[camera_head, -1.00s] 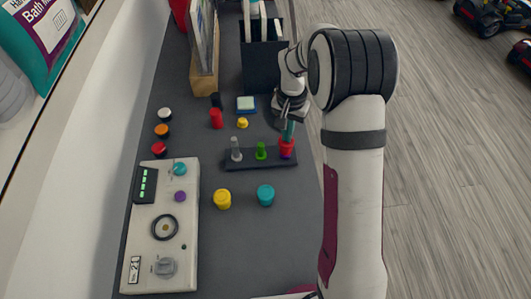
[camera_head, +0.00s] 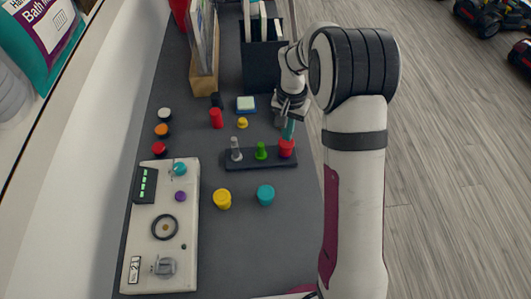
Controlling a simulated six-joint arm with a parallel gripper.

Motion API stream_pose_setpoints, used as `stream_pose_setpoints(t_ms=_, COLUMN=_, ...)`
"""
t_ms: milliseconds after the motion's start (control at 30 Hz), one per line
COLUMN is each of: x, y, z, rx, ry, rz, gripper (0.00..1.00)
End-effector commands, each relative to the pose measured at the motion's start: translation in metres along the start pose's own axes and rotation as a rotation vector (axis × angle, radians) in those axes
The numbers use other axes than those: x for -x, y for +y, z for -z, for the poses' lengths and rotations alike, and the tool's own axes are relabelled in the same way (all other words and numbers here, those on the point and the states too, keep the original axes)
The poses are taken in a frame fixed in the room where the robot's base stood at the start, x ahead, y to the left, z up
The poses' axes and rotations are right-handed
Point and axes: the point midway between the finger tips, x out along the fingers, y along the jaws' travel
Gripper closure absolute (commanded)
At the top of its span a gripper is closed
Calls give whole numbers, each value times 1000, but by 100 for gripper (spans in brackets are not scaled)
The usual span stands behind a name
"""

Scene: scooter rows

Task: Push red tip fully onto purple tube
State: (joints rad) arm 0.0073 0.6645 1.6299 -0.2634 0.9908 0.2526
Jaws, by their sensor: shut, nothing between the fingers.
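The red tip (camera_head: 286,149) sits upright at the right end of a dark rack (camera_head: 240,164). The purple tube is not clearly visible now; the red tip covers its place. My gripper (camera_head: 288,131) is shut and empty, pointing down. Its teal fingertips are directly above the red tip and appear to touch its top, though the exact contact is too small to tell. A grey tube (camera_head: 236,154) and a green tube (camera_head: 261,151) stand in the same rack, left of the red tip.
Yellow (camera_head: 222,199) and teal (camera_head: 265,195) caps stand in front of the rack. A control box (camera_head: 150,240) lies at left. A red cylinder (camera_head: 216,118), a small yellow piece (camera_head: 242,123) and a dark holder (camera_head: 262,70) are behind. Grey table right of the caps is clear.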

Motion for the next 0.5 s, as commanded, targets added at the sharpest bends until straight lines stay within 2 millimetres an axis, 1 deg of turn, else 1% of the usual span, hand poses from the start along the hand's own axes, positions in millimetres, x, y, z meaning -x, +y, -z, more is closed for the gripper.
stream_pose_setpoints(t_ms=200, x=16, y=0, z=1, rx=2, ry=3, rz=1, gripper=100)
stream_pose_setpoints(t_ms=433, x=24, y=0, z=1, rx=1, ry=2, rz=1, gripper=100)
stream_pose_setpoints(t_ms=500, x=32, y=0, z=1, rx=0, ry=3, rz=2, gripper=100)
